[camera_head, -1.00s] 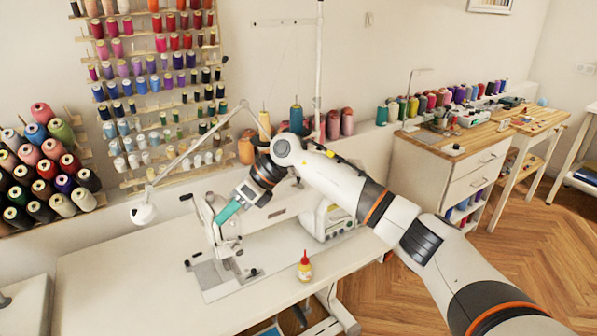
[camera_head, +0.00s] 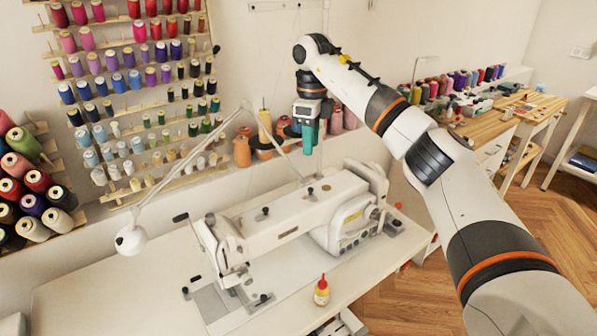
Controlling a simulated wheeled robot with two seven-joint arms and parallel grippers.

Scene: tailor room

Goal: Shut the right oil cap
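The white sewing machine (camera_head: 290,222) stands on the white table. Two small dark parts sit on top of its arm, a left one (camera_head: 265,211) and a right one (camera_head: 311,190). They may be the oil caps, but they are too small to tell whether either is open. My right gripper (camera_head: 308,142) points down with teal fingers, above and behind the machine's right half, apart from it. Its fingers overlap in this view, so the gap between them cannot be judged. My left gripper is not in view.
A small yellow bottle with a red tip (camera_head: 321,290) stands at the table's (camera_head: 110,285) front edge. Thread spools (camera_head: 242,151) stand behind the machine, near my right gripper.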

